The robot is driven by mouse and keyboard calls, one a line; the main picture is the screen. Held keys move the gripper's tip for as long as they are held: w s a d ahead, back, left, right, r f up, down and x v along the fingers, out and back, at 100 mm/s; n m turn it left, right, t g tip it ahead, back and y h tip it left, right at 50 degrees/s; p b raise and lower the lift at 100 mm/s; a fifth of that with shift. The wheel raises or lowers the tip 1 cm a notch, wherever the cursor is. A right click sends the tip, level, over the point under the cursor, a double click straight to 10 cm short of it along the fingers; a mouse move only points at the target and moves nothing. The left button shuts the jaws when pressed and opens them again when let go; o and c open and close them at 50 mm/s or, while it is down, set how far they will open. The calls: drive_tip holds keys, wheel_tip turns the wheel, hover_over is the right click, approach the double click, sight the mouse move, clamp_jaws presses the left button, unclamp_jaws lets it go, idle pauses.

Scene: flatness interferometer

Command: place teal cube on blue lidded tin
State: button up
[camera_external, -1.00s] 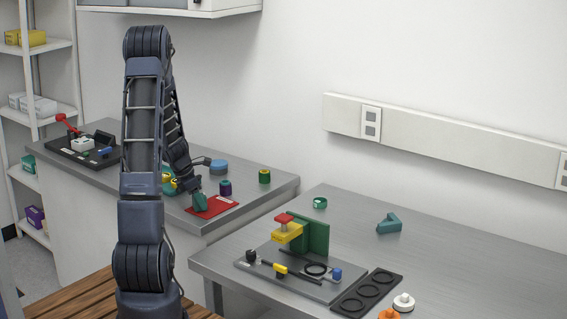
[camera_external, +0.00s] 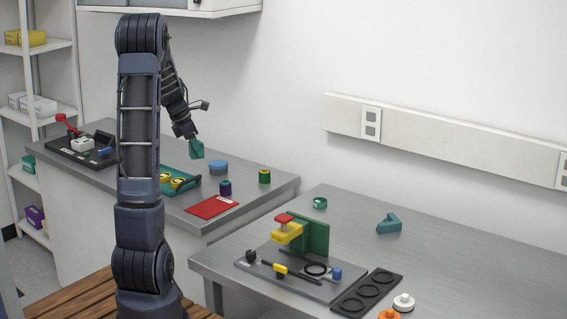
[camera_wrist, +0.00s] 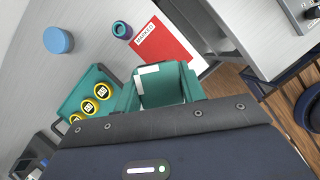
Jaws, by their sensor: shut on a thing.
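The teal cube (camera_external: 197,149) is held by my gripper (camera_external: 191,138) in the air above the left bench. In the wrist view the cube (camera_wrist: 162,86) fills the space in front of my gripper and shows white marks on its edge. The blue lidded tin (camera_external: 218,167) stands on the left bench, lower than the held cube and a little to its right in the external view. In the wrist view the tin (camera_wrist: 58,40) is at the upper left, apart from the cube, with nothing on its lid.
A red labelled mat (camera_external: 212,207) lies near the bench's front edge. A purple spool-like part (camera_external: 225,187) and a green-yellow one (camera_external: 264,177) stand near the tin. A teal tray (camera_wrist: 72,108) holds yellow-rimmed round parts. The right bench (camera_external: 430,260) carries a fixture and loose parts.

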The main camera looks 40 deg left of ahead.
drive_tip(key=shift+w+r, duration=0.1)
drive_tip(key=shift+r, duration=0.3)
drive_tip(key=w+a+r+n+y, duration=0.1)
drive_tip(key=w+a+r+n, duration=0.2)
drive_tip(key=w+a, duration=0.85)
drive_tip(key=n+y, duration=0.1)
drive_tip(key=n, duration=0.2)
hover_over(221, 161)
drive_tip(key=s, duration=0.2)
drive_tip(key=shift+t, duration=0.4)
wheel_tip(221, 161, down, 19)
drive_tip(key=shift+w+r, duration=0.1)
drive_tip(key=shift+d, duration=0.1)
drive_tip(key=o, duration=1.1)
drive_tip(key=shift+f, duration=0.2)
drive_tip(key=shift+o, duration=0.2)
drive_tip(key=shift+r, duration=0.1)
drive_tip(key=v, duration=1.2)
drive_tip(key=shift+d, duration=0.2)
